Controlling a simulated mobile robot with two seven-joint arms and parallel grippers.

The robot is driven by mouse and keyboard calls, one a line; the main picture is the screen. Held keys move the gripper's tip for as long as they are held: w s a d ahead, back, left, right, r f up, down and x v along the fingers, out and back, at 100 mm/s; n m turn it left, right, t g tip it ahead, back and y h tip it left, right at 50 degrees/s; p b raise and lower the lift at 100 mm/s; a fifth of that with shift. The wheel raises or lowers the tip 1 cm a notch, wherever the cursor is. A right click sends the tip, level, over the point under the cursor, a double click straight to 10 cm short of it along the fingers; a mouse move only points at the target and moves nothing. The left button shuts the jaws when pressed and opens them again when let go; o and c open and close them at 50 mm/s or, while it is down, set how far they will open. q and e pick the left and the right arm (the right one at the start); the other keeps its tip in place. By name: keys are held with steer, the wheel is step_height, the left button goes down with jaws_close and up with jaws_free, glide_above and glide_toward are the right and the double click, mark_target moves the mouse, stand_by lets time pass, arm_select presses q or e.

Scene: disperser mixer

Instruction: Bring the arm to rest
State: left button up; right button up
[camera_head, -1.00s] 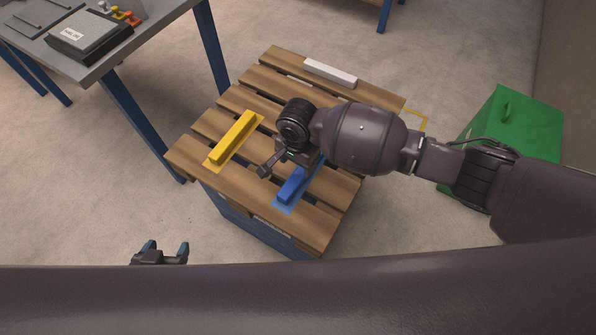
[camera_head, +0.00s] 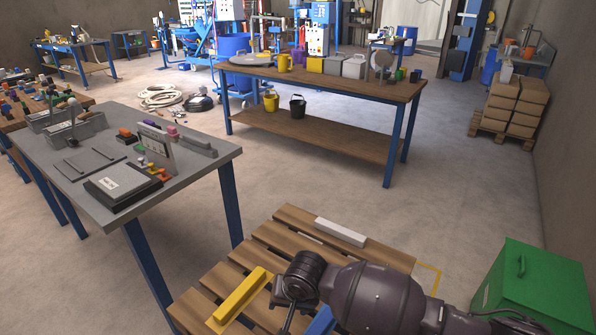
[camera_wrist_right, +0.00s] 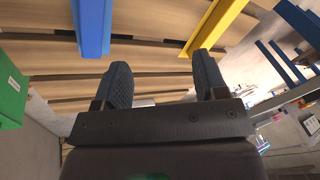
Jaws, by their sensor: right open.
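My right arm reaches in from the lower right in the head view, over a slatted wooden pallet top (camera_head: 262,232). The right gripper is mostly cut off or hidden there. In the right wrist view its two fingers (camera_wrist_right: 163,85) stand apart with nothing between them. A blue bar (camera_wrist_right: 92,25) and a yellow bar (camera_wrist_right: 215,22) lie beyond the fingertips, apart from them. In the head view the yellow bar (camera_head: 241,295) lies left of my arm, and only a bit of the blue bar (camera_head: 320,322) shows beside it. My left gripper is outside both current views.
A white bar (camera_head: 340,232) lies on the pallet's far side. A green box (camera_head: 535,285) stands at right. A grey worktable (camera_head: 205,165) with small parts is at left, and a long table (camera_head: 335,85) with containers stands behind. Bare floor lies between them.

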steer(key=w+a+r+n+t+y, duration=0.3)
steer(key=r+n+t+y, duration=0.25)
steer(key=r, duration=0.35)
steer(key=s+d+r+n+t, duration=0.25)
steer(key=d+t, duration=0.25)
steer(key=d, duration=0.5)
steer(key=s+d+f+m+h, duration=0.2)
steer(key=s+d+f, duration=0.3)
steer(key=s+d, duration=0.2)
steer(key=s+d+f+m+g+h+p, duration=0.1)
steer(key=s+d+f+m+h, duration=0.1)
steer(key=s+d+f, duration=0.3)
steer(key=s+d+f+m+g+h, duration=0.1)
steer(key=s+d+f+h, duration=0.3)
steer(key=s+d, duration=0.6)
steer(key=s+f+m, duration=0.1)
steer(key=s, duration=0.2)
steer(key=shift+s+d+p, duration=0.15)
steer(key=shift+s+p, duration=0.1)
steer(key=shift+p, duration=0.05)
steer(key=shift+c, duration=0.5)
